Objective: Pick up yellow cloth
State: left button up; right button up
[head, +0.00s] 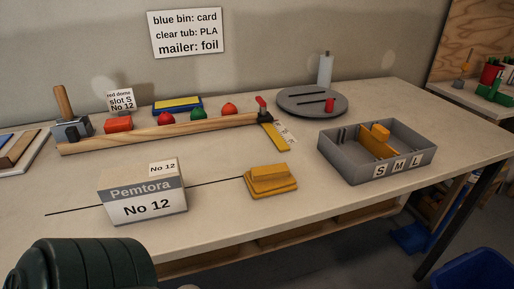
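A yellow stepped, folded-looking item (270,181) lies flat near the front edge of the workbench, right of the Pemtora box. It looks like the yellow cloth, though its material is hard to tell. Another yellow piece (378,143) sits inside the grey S-M-L tray. A blue-and-yellow flat item (178,105) lies at the back by the wall. Neither of my grippers is in view.
The Pemtora box (142,191) stands left of the yellow item. The grey tray (344,166) stands to its right. Behind are a wooden rail (160,136) with coloured pieces and a grey turntable (296,99). A dark green ribbed object (82,265) fills the lower left.

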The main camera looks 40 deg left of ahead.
aim_at(269, 181)
jog(key=u, duration=1.25)
